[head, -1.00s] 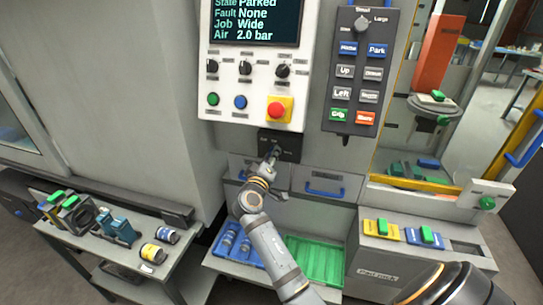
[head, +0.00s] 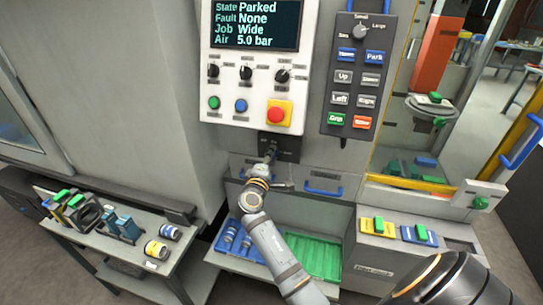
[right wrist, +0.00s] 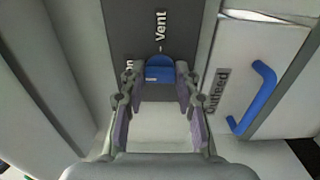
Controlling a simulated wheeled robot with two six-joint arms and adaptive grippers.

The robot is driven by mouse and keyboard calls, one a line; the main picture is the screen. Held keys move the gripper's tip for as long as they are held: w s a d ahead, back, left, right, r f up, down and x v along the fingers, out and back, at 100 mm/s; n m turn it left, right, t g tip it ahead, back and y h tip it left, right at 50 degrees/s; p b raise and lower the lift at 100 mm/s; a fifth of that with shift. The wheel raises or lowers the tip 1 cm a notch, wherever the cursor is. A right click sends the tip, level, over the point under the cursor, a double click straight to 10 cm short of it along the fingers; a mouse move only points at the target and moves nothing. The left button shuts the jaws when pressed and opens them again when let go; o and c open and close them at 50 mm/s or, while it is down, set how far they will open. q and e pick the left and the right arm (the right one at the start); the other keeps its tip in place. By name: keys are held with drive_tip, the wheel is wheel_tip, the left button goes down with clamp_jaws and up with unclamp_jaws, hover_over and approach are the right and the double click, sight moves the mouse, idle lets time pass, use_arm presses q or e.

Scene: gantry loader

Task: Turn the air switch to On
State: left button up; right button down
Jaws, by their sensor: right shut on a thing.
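The air switch is a blue knob (right wrist: 158,70) on a dark plate (head: 291,147) below the control panel. In the right wrist view the label Vent is above the knob and a partly hidden label ending in "n" is to its left. My right gripper (head: 270,150) reaches up to the plate. In the right wrist view its fingers (right wrist: 159,90) are closed on the knob's two sides. The fingers and wrist hide the knob in the head view. The panel display (head: 255,24) reads Air 5.0 bar, State Parked. My left gripper is out of view.
A red stop button (head: 276,114) sits just above the plate, and a button pendant (head: 355,80) hangs to its right. Blue drawer handles (head: 323,189) and a green tray (head: 313,257) are below. A side table (head: 130,258) with parts stands at left.

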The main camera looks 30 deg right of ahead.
drive_tip(key=shift+r, duration=0.1)
idle(0.4)
drive_tip(key=c, duration=1)
unclamp_jaws()
drive_tip(key=shift+o, duration=0.2)
